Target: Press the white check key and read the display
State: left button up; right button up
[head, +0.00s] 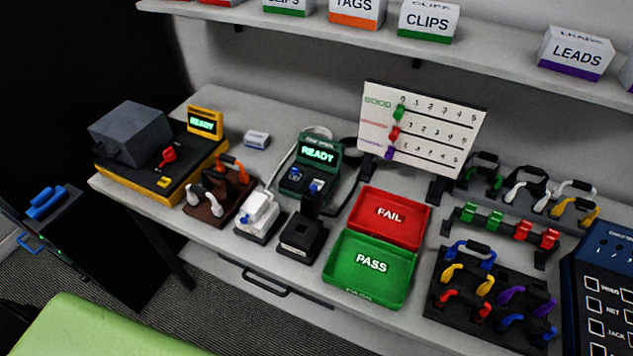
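A dark green tester (311,170) stands at the middle of the bench. Its display (318,151) is lit and reads READY. Two blue parts show on its front. A yellow and black machine (141,158) at the left has a second small display (204,122), which also reads READY. A white block (260,210) on a grey base sits in front of the green tester. I cannot make out for certain which part is the white check key. Neither of my grippers is in view.
A red FAIL tray (413,243) and green PASS tray (345,287) lie right of the tester. A score board (455,125) stands behind them. Racks of coloured cables (437,312) fill the right. A shelf (480,58) with labelled boxes overhangs the bench.

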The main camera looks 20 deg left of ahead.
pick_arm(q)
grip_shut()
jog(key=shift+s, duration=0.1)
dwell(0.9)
